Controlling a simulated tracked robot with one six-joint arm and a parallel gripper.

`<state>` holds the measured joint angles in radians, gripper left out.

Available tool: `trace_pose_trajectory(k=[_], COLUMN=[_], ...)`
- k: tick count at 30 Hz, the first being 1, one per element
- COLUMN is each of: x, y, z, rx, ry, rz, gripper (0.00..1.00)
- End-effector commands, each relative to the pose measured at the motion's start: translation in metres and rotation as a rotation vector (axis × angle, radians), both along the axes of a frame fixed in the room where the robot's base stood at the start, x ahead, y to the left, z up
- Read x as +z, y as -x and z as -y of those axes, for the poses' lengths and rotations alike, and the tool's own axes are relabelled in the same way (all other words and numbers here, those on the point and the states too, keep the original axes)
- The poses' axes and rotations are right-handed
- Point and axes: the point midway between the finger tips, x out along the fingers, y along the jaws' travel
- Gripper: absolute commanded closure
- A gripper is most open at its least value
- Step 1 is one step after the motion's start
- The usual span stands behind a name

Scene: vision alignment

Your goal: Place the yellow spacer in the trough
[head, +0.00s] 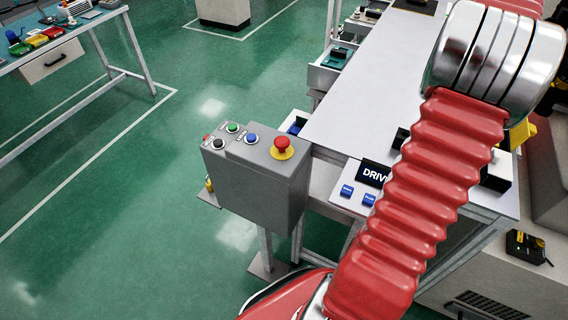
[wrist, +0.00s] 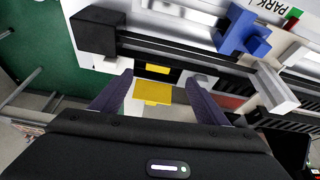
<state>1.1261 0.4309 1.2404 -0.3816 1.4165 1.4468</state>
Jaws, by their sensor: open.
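In the wrist view my gripper (wrist: 160,78) is open, with its two dark fingers spread apart. A yellow block (wrist: 153,92), which looks like the spacer, shows between the fingers, apart from both. A smaller yellow patch (wrist: 157,69) shows just beyond it, against a long dark rail; I cannot tell whether it is a separate piece. The dark rail (wrist: 190,52) runs across the view beyond the fingertips and may be the trough, but I cannot tell for sure. In the head view my red arm crosses the right side, and neither gripper nor spacer can be made out.
A blue clamp-like part (wrist: 243,35) and a pale bar (wrist: 275,88) stand right of my fingers. A black block (wrist: 95,32) is at the rail's left end. A grey control box (head: 255,175) with a red button (head: 282,146) stands beside the white bench (head: 365,90).

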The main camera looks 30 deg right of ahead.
Motion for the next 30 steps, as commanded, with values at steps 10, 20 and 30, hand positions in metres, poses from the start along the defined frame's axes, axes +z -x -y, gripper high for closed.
trace_pose_trajectory(k=[10,20,30], x=[0.028,0.038,0.028], y=[-0.103,-0.160,-0.170], z=[-0.118,-0.257,-0.396], rx=[0.508,1.031,1.560], ry=[-0.035,-0.048,-0.028], rz=[0.035,0.054,0.058], gripper=[0.32,0.32,0.32])
